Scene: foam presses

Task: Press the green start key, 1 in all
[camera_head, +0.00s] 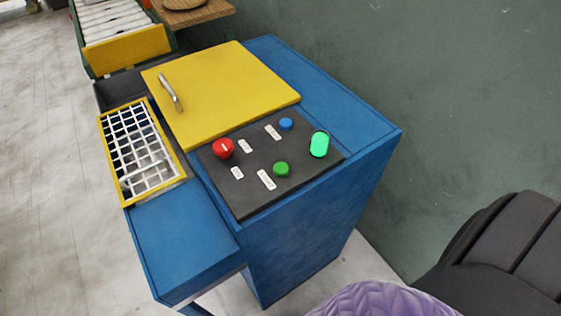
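The dark control panel (240,200) lies on top of a blue machine (325,215). A small round green button (281,169) stands at the panel's front middle. A larger, bright green oval (319,144) sits at its right end; I cannot tell from their labels which is the start key. A red knob (223,149) and a small blue button (286,125) are on the same panel, with several white labels. Neither gripper is in view, and nothing covers the panel.
A yellow lid (220,95) with a metal handle (171,92) lies shut behind the panel. A yellow-framed white grid (140,150) is at the left. A green wall (440,110) stands right. Purple quilted (375,300) and dark ridged shapes fill the lower right.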

